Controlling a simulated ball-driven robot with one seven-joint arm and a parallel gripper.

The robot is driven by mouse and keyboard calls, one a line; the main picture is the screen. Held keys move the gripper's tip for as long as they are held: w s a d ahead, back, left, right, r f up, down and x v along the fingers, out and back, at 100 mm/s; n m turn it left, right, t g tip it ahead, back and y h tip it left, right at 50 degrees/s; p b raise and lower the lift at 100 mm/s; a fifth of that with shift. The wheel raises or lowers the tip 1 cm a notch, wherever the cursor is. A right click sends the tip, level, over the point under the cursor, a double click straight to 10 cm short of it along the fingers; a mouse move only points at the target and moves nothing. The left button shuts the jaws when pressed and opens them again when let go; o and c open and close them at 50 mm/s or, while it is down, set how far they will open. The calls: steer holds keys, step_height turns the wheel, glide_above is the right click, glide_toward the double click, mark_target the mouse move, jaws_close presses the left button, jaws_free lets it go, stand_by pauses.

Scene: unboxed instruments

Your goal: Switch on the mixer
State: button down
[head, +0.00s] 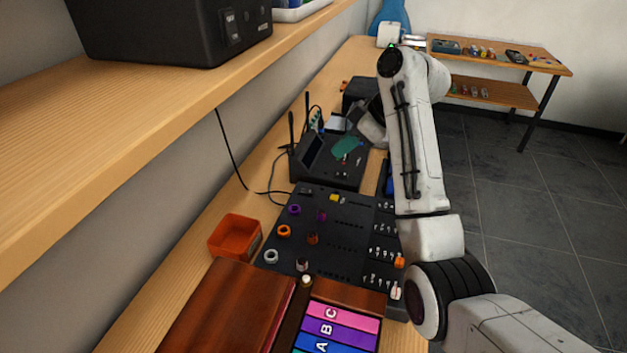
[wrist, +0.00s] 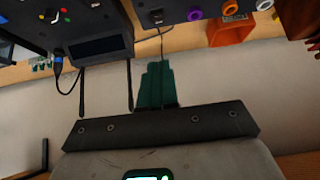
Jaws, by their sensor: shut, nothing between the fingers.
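A flat black panel (head: 335,235), which looks like the mixer, lies on the bench with coloured round knobs at its left and rows of small pale parts at its right. Its edge with knobs shows at the top of the wrist view (wrist: 165,14). I cannot make out its power switch. My gripper's dark green fingers (wrist: 155,85) are shut and empty in the wrist view, with the pale wall behind them. In the head view what seems to be my gripper (head: 345,148) is over the black device with antennas, beyond the panel, partly hidden by my arm.
The black device with antennas (head: 325,175) stands just beyond the panel. An orange open box (head: 235,237) sits left of it. Brown wood (head: 225,315) and coloured lettered strips (head: 335,325) are nearer. A shelf at upper left holds a black box (head: 170,30) with a switch.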

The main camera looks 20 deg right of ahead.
steer(key=p, duration=0.2)
glide_above(312, 191)
steer(key=f, duration=0.8)
steer(key=shift+s+d, duration=0.3)
steer(key=shift+d, duration=0.1)
steer(key=f, duration=0.3)
steer(key=shift+s+d+p, duration=0.1)
steer(key=shift+d+p, duration=0.1)
steer(key=shift+p, duration=0.1)
steer(key=shift+f, duration=0.5)
steer(key=shift+s+d+f+b, duration=0.15)
steer(key=shift+d+f+b, duration=0.05)
steer(key=shift+f+b, duration=0.4)
steer(key=shift+r+p, duration=0.2)
steer(key=shift+p, duration=0.1)
steer(key=shift+r, duration=0.1)
steer(key=shift+r+p, duration=0.65)
steer(key=shift+r, duration=0.1)
